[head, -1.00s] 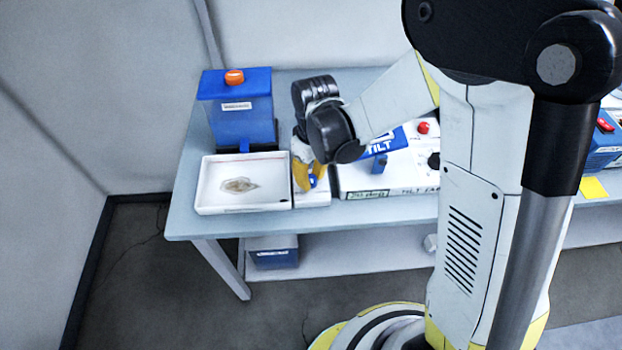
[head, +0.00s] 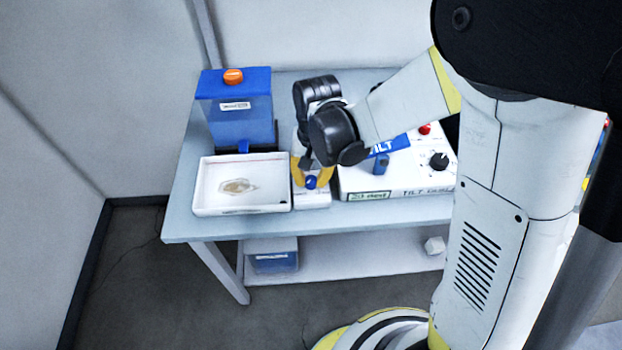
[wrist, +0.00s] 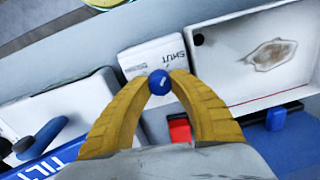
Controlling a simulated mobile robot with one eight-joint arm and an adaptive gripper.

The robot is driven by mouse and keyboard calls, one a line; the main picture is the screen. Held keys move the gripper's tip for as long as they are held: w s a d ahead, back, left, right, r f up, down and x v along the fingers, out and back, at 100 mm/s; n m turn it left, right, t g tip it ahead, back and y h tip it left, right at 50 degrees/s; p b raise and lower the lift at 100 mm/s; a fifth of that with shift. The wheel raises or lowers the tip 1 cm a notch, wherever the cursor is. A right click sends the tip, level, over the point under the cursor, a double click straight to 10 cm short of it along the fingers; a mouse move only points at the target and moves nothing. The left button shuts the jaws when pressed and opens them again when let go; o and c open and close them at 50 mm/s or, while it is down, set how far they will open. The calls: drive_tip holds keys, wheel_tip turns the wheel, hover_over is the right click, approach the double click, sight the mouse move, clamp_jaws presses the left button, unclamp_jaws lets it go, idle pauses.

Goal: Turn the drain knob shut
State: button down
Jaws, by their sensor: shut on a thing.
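The drain knob is a small blue ball (wrist: 159,83) with a pale mark. It stands on a white block (wrist: 150,58) printed SHUT. In the head view the knob (head: 311,183) is at the front of that block, between the tray and the TILT box. My gripper (head: 311,176) reaches down over the block. Its yellow fingers are shut on the knob, one on each side, as the wrist view shows (wrist: 164,81). A red piece (wrist: 180,130) lies by the right finger in the wrist view. The knob's lower part is hidden.
A white tray (head: 203,188) with a brownish stain is close on the left. A blue tank (head: 240,125) with an orange cap stands behind it. The TILT box (head: 400,180), with a black dial, is close on the right. The table's front edge is near.

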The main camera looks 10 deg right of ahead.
sight(313, 179)
drive_tip(key=shift+m, duration=0.6)
drive_tip(key=c, duration=1.1)
unclamp_jaws()
drive_tip(key=shift+c, duration=0.2)
wheel_tip(313, 179, up, 12)
drive_tip(key=shift+d, duration=0.3)
drive_tip(key=s+d+r+n+t, duration=0.1)
drive_tip(key=s+d+r+t, duration=0.1)
drive_tip(key=s+d, duration=0.3)
drive_tip(key=s+d+r+n+t, duration=0.1)
drive_tip(key=s+d+r+t, duration=0.2)
drive_tip(key=s+d+t, duration=0.2)
drive_tip(key=d, duration=0.3)
drive_tip(key=shift+s+r+n, duration=0.2)
drive_tip(key=shift+s+n, duration=0.15)
drive_tip(key=shift+n, duration=0.05)
